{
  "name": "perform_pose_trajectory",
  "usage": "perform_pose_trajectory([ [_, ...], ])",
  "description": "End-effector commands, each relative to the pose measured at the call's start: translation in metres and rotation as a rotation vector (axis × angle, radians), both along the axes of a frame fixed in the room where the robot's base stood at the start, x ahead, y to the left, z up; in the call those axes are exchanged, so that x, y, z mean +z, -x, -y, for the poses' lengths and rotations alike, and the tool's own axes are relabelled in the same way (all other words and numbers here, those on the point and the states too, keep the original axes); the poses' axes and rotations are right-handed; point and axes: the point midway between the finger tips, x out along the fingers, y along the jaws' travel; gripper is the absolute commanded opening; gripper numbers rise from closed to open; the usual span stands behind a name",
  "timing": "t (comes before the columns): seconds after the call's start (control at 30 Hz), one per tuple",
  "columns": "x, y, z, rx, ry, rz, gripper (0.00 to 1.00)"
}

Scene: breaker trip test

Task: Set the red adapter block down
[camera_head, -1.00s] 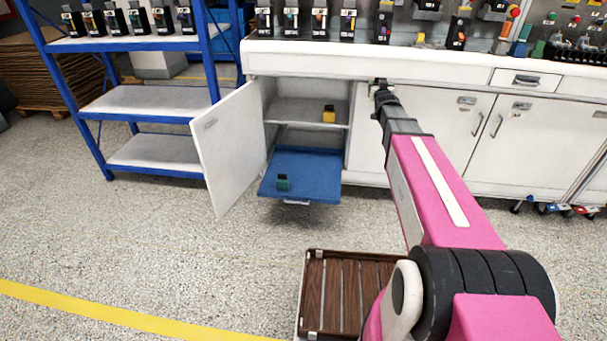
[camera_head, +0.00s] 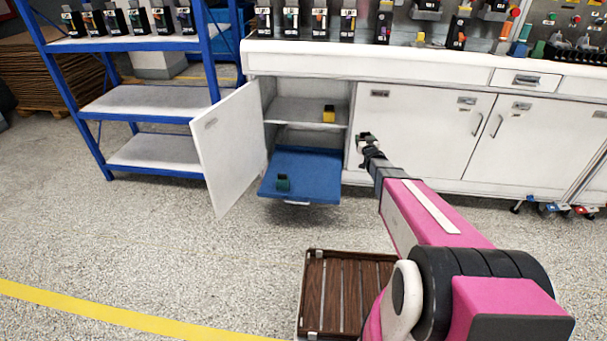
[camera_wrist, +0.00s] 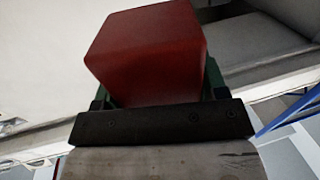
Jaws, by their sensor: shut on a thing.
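The red adapter block (camera_wrist: 150,50) fills the upper middle of the wrist view. My gripper (camera_wrist: 155,95) is shut on it, with green finger parts showing at the block's sides. In the head view my gripper (camera_head: 364,138) is in front of the white cabinet, just right of its open compartment. It is above and to the right of the blue pull-out tray (camera_head: 318,170). The red block cannot be made out in the head view.
A dark green block (camera_head: 283,183) sits on the blue tray. A yellow block (camera_head: 329,114) is on the cabinet shelf (camera_head: 295,110). The open cabinet door (camera_head: 228,150) stands at the left. A slatted wooden crate (camera_head: 309,300) is on the floor nearer me. The tray's right part is clear.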

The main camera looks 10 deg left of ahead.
Motion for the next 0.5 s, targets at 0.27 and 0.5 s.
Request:
perform_pose_trajectory([
  [0.27,-0.081,0.013,-0.010,0.058,-0.001,0.001,0.00],
  [0.5,-0.148,0.032,-0.019,0.113,-0.001,0.002,0.00],
])
